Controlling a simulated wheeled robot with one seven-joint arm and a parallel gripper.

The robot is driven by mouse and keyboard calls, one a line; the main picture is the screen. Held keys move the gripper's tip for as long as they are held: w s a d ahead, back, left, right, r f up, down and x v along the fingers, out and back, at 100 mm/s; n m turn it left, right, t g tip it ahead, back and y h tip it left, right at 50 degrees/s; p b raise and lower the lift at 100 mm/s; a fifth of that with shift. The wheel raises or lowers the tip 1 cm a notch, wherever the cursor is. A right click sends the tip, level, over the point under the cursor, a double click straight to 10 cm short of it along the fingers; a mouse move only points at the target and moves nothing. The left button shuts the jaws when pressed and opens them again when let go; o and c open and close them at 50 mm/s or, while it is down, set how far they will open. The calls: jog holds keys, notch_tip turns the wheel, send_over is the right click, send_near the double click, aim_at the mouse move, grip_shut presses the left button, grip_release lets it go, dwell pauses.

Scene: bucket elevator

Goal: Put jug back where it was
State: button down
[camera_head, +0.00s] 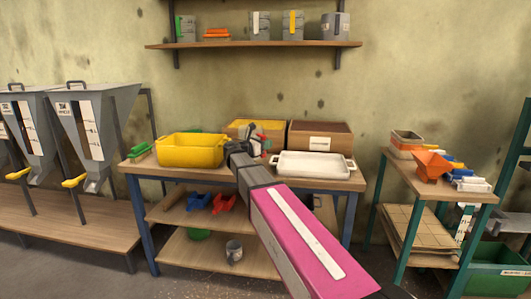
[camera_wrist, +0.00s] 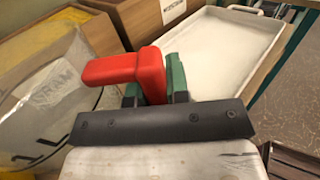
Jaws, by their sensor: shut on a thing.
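My gripper (camera_wrist: 154,82) has green fingers closed on the red handle (camera_wrist: 125,68) of a jug. The jug's pale, see-through body (camera_wrist: 45,95) with dark markings fills the left of the wrist view. In the head view my gripper (camera_head: 259,153) is over the back middle of the main table, with the jug (camera_head: 252,134) small and mostly hidden by my arm. I cannot tell whether the jug touches anything beneath it.
The table (camera_head: 355,181) holds a yellow bin (camera_head: 191,150), a white tray (camera_head: 315,166), a yellow-lined box (camera_head: 274,129) and a brown box (camera_head: 320,140). A wall shelf (camera_head: 255,44) is above. A side table (camera_head: 425,188) stands right; hoppers (camera_head: 98,115) stand left.

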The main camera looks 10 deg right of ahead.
jog(key=shift+f, duration=1.8)
jog(key=c, duration=1.1)
grip_release()
jog(key=shift+s+a, duration=0.1)
jog(key=shift+a, duration=0.05)
jog(key=v, duration=1.1)
jog(key=shift+a, duration=0.3)
jog(key=shift+s, duration=0.15)
